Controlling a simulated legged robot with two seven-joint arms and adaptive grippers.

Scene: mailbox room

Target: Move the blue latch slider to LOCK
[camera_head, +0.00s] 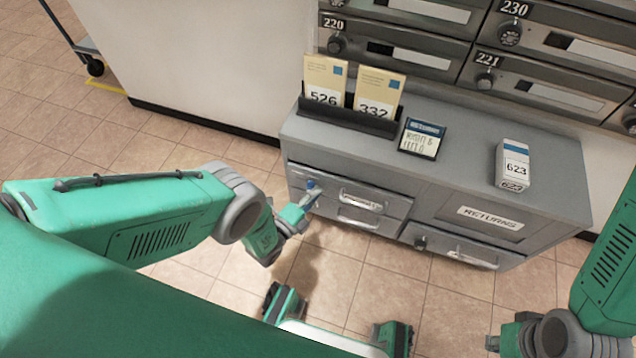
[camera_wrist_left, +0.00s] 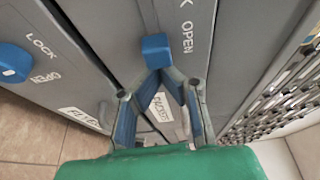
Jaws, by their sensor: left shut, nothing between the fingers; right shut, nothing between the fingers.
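The blue latch slider (camera_wrist_left: 155,47) is a small block on the grey cabinet front. In the head view my left gripper (camera_head: 309,198) is at the left end of the cabinet's upper drawer, with a bit of the slider (camera_head: 311,184) showing. My right gripper (camera_head: 494,343) is shut and empty, low at the right.
A second blue knob (camera_wrist_left: 12,62) with a LOCK label shows at the left of the wrist view. The grey cabinet (camera_head: 450,150) carries a card holder (camera_head: 348,118), a small sign (camera_head: 421,139) and a white box (camera_head: 513,163). The tiled floor in front is clear.

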